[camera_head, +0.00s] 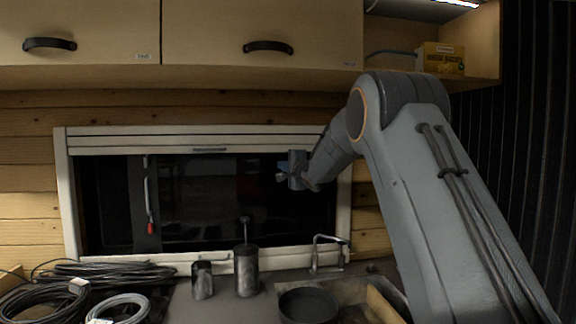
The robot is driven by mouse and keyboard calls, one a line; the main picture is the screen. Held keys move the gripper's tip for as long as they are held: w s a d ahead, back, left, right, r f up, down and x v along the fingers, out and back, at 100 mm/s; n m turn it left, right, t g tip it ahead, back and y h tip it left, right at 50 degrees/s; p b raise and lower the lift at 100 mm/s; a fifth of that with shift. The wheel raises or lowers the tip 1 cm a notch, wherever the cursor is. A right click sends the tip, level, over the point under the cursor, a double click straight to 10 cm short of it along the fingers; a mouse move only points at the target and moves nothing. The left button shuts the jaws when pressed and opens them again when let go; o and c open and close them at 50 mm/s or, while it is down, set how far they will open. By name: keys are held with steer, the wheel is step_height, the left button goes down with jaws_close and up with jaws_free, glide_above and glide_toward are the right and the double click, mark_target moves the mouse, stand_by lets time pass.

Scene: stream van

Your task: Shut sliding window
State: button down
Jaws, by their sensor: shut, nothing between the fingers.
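The sliding window (230,210) is a dark pane in a white frame (67,190) on the wood wall. A dark upright edge with a thin grey handle (148,190), red at its lower end, stands near the left side of the opening. To its left is a narrow black strip, and I cannot tell if it is open or glazed. My gripper (281,176) is shut and empty in front of the right part of the window, pointing left, well right of the handle. My arm hides part of the frame's right side.
Below the window stand two dark canisters (246,272), a faucet (325,252) and a dark pot (308,305). Coiled cables (45,300) lie at the lower left. Cabinets (260,35) hang above, with a yellow box (440,58) on a shelf at right.

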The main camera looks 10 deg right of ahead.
steer(key=a, duration=0.3)
steer(key=shift+r, duration=0.1)
steer(key=shift+a+p, duration=0.35)
steer(key=shift+a, duration=0.15)
